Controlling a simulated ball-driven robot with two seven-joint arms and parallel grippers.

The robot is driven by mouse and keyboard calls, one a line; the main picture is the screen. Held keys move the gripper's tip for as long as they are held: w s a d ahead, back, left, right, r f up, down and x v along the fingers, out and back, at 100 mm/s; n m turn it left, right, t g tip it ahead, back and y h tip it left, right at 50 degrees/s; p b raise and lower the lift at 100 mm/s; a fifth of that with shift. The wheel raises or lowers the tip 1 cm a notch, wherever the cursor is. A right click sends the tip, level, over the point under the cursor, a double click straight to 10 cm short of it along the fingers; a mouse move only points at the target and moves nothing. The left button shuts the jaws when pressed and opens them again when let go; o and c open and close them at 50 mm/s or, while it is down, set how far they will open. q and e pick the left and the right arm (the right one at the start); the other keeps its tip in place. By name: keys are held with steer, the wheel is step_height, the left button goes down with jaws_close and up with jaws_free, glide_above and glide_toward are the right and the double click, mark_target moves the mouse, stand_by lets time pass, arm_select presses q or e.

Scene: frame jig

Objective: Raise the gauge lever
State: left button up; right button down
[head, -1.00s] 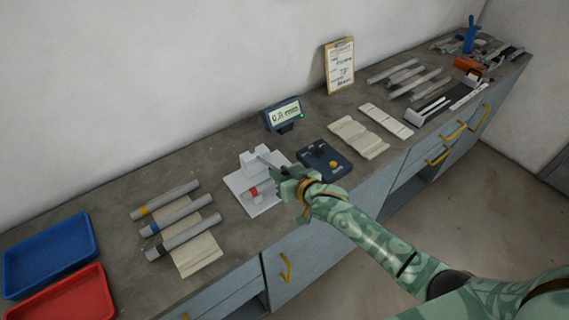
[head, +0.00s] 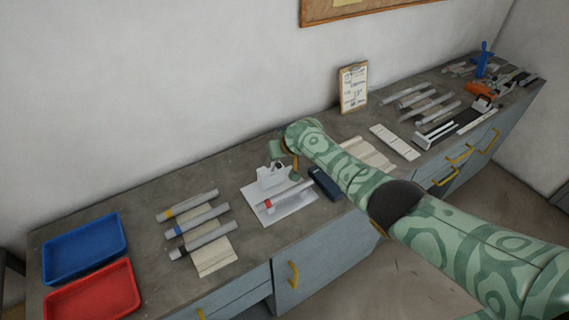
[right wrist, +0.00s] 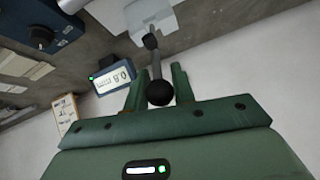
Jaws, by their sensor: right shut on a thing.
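The gauge is a white block (head: 272,178) on a white base plate (head: 268,216). A grey tube with a red band (head: 285,196) lies across it. My right gripper (right wrist: 158,82) is at the gauge's top, and in the head view it (head: 284,160) is partly hidden by my arm. In the right wrist view the gauge lever is a grey rod (right wrist: 155,62) with a black ball knob (right wrist: 160,93). The knob end is between the fingers, which are shut on the lever. The lever is hard to make out in the head view. My left gripper is not in view.
A display (right wrist: 116,78) stands near the gauge, hidden in the head view. A dark blue box (head: 324,184) is right of the gauge, partly covered by my arm. Several tubes (head: 203,223) lie left, beyond them blue (head: 85,246) and red (head: 95,290) trays.

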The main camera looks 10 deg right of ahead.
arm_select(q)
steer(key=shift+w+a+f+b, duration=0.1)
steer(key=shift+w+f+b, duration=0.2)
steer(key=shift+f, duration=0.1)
arm_select(e)
steer(key=shift+w+a+r, duration=0.2)
steer(key=shift+w, duration=0.25)
steer(key=shift+w+a+r, duration=0.15)
steer(key=shift+w+r, duration=0.05)
steer(key=shift+w, duration=0.2)
steer(key=c, duration=1.2)
jaws_free()
steer(key=shift+w, duration=0.1)
steer(key=shift+f, duration=0.15)
steer(key=p+v, duration=0.5)
steer(key=v, duration=0.1)
steer(key=shift+w+a, duration=0.1)
steer(key=shift+w, duration=0.05)
arm_select(q)
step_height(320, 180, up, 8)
steer(key=p, duration=0.2)
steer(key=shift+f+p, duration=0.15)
steer(key=shift+p, duration=0.25)
arm_select(e)
steer(key=v, duration=1)
steer(key=shift+s, duration=0.2)
